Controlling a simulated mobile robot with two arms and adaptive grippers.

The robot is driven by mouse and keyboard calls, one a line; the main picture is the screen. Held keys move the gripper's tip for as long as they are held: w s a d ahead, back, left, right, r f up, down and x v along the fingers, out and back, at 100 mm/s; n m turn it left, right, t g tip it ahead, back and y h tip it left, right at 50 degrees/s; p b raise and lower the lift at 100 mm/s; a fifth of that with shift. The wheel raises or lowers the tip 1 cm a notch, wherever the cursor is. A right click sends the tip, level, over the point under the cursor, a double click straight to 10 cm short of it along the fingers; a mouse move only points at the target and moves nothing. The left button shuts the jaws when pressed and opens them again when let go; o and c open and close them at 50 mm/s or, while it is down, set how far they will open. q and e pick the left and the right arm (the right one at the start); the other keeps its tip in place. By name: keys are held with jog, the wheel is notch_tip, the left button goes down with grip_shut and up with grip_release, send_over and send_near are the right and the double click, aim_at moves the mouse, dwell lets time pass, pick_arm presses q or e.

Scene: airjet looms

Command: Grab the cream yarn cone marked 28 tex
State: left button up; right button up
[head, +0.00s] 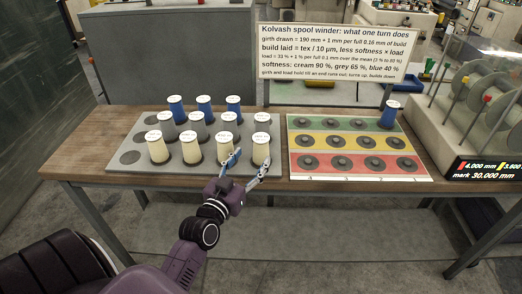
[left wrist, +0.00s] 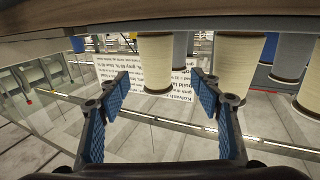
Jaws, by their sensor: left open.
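Several cream yarn cones stand upright in the front row of a grey peg board (head: 125,130) on the table. Their top labels are too small to read, so I cannot tell which is marked 28 tex. My open, empty left gripper (head: 251,160) is at the front right of that row, its fingers near the rightmost cream cone (head: 261,150) and the cream cone to its left (head: 225,150). In the upside-down left wrist view, one cream cone (left wrist: 155,62) appears between the spread fingers (left wrist: 162,90), beyond the tips. Another cream cone (left wrist: 238,65) is right of them. My right gripper is out of view.
Grey cones (head: 198,127) and blue cones (head: 204,106) stand behind the cream ones. A green, yellow and red board (head: 360,172) with empty pegs lies to the right, with a blue cone (head: 388,114) at its back corner. A sign (head: 333,52) and winder (head: 455,110) stand beyond.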

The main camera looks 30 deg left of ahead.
aim_at(257, 153)
pick_arm(q)
jog(key=w, duration=0.4)
jog(key=w+p, duration=0.1)
jog(key=w, duration=0.1)
jog(key=shift+w+a+f, duration=0.1)
jog(key=shift+w+a, duration=0.2)
jog(key=shift+w, duration=0.05)
jog(key=c, duration=1.3)
